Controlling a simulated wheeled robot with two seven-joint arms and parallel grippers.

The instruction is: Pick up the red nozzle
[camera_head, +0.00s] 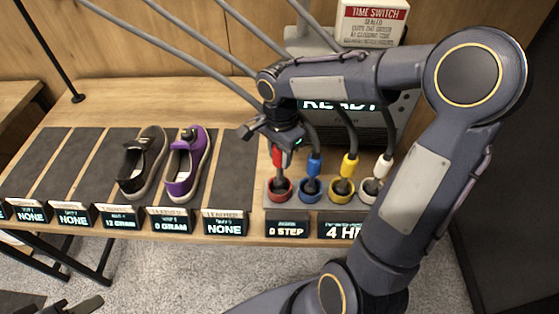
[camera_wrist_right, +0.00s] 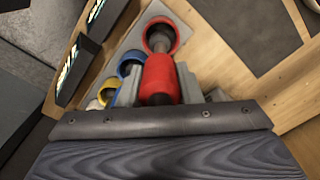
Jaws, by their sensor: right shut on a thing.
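The red nozzle (camera_head: 277,157) stands upright at the left end of the nozzle row, its dark tip in or just above the red cup (camera_head: 279,189). My right gripper (camera_head: 277,146) is shut on its red body from above. In the right wrist view the red nozzle (camera_wrist_right: 159,80) sits between the grey fingers, and its dark tip points to the red cup (camera_wrist_right: 160,36). I cannot tell whether the tip is clear of the cup. At the lower left of the head view a dark piece (camera_head: 80,306) may be my left gripper; its jaws are unclear.
Blue (camera_head: 314,165), yellow (camera_head: 349,166) and white (camera_head: 383,166) nozzles stand in cups to the right, with grey hoses above. A black shoe (camera_head: 142,163) and a purple shoe (camera_head: 187,164) lie on dark mats to the left. A labelled box (camera_head: 371,22) stands behind.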

